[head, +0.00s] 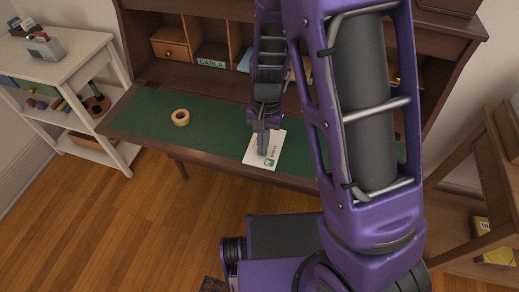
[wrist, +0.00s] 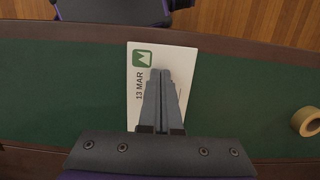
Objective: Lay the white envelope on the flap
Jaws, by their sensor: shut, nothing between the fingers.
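The white envelope (head: 276,147) lies flat on the green-topped flap (head: 215,125) of the desk, close to its front edge. In the wrist view the envelope (wrist: 181,60) shows a green square logo and the print "13 MAR", and the green surface of the flap (wrist: 70,85) surrounds it. My gripper (head: 263,152) is shut and empty, with its fingertips over the envelope. In the wrist view my gripper (wrist: 160,73) covers part of the envelope. I cannot tell whether the tips touch it.
A roll of tape (head: 181,117) lies on the flap to the left of the envelope, and the tape (wrist: 306,121) is at the right in the wrist view. Pigeonholes with a "CARLA" label (head: 211,63) stand behind. A white shelf (head: 75,60) is at left. My arm hides the flap's right part.

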